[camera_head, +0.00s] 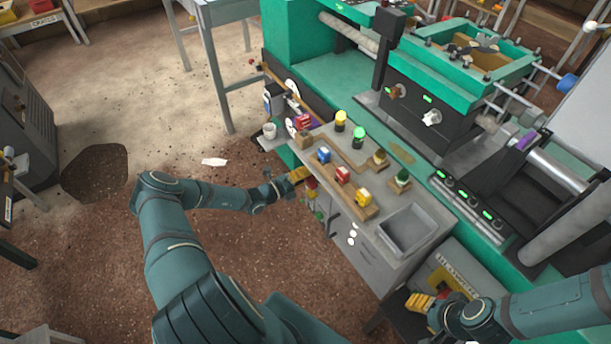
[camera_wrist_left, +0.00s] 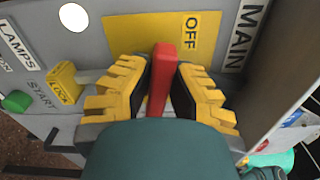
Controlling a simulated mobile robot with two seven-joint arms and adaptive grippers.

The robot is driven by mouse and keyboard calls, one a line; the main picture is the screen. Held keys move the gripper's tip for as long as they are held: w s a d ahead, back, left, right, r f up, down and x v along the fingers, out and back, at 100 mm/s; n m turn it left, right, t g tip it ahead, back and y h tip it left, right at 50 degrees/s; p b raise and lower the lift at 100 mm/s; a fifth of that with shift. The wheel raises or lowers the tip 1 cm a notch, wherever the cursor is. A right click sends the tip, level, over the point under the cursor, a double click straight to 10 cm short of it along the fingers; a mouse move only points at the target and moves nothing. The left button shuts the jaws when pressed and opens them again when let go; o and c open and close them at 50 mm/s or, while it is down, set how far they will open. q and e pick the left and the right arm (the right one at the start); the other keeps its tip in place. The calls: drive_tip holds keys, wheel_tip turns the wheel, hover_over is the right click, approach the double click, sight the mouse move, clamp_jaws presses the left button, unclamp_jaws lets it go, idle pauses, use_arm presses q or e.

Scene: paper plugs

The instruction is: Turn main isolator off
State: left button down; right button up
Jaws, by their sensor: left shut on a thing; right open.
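The main isolator has a red handle (camera_wrist_left: 162,75) on a yellow plate (camera_wrist_left: 120,35) in the left wrist view. The handle points towards the top of that picture. My left gripper (camera_wrist_left: 164,88) is shut on the red handle, with yellow fingers on both sides. In the head view my left gripper (camera_head: 300,174) is at the cabinet's left front edge. My right gripper (camera_head: 420,302) is open at the lower right.
A yellow LOCK piece (camera_wrist_left: 65,86) and a green button (camera_wrist_left: 16,101) are beside the isolator. The bench top holds several coloured plugs on wooden strips and a grey tray (camera_head: 408,230). The floor at left is mostly clear.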

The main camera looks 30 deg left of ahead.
use_arm(q)
drive_tip(key=shift+w+d+n+b, duration=0.15)
drive_tip(key=shift+n+b, duration=0.2)
drive_tip(key=shift+n, duration=0.75)
drive_tip(key=c, duration=0.9)
unclamp_jaws()
drive_tip(key=shift+w, duration=0.1)
drive_tip(key=shift+f, duration=0.1)
drive_tip(key=shift+s+a, duration=0.3)
drive_tip(key=shift+s, duration=0.3)
drive_tip(key=v, duration=1.1)
